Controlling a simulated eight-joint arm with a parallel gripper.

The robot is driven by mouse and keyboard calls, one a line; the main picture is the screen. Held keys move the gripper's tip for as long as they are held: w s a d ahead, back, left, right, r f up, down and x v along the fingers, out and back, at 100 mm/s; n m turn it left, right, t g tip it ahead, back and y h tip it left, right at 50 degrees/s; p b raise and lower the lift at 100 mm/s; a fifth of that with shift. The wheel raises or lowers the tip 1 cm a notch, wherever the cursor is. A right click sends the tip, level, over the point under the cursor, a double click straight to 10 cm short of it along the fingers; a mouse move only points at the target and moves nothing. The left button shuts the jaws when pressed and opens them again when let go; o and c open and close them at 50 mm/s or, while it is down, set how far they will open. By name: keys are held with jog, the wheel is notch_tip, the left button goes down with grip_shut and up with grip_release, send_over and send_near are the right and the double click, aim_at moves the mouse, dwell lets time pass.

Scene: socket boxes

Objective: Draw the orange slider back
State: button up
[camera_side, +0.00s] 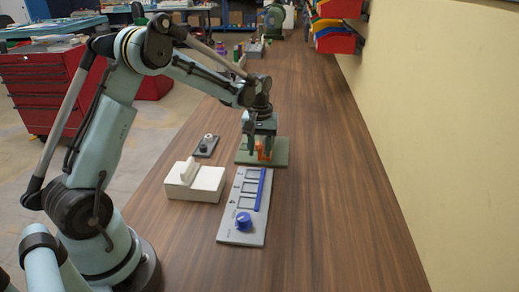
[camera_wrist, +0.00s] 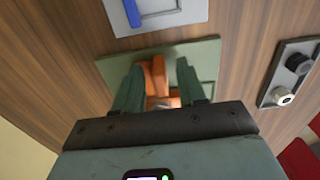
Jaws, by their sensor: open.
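The orange slider (camera_side: 263,150) stands on a green base plate (camera_side: 278,159) on the table, under my gripper in the side view. In the wrist view the orange slider (camera_wrist: 157,78) shows between the two green fingers of my gripper (camera_wrist: 160,88), over the green plate (camera_wrist: 207,58). My gripper (camera_side: 262,152) is open and low over the plate, with a finger on either side of the slider. I cannot tell whether the fingers touch it. The slider's lower part is partly hidden by the fingers and the gripper body.
A grey panel (camera_side: 229,232) with a blue knob (camera_side: 244,221) and several framed windows lies in front of the plate. A white box (camera_side: 207,185) with a raised lever stands to the left. A small dark grey panel (camera_side: 204,152) lies behind it. The table to the right is clear.

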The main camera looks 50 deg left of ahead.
aim_at(279, 161)
grip_shut()
jog(key=w+d, duration=0.4)
jog(key=shift+w, duration=0.1)
dwell(0.3)
grip_release()
jog(key=shift+r, duration=0.1)
notch_tip(279, 161, up, 12)
dwell(0.4)
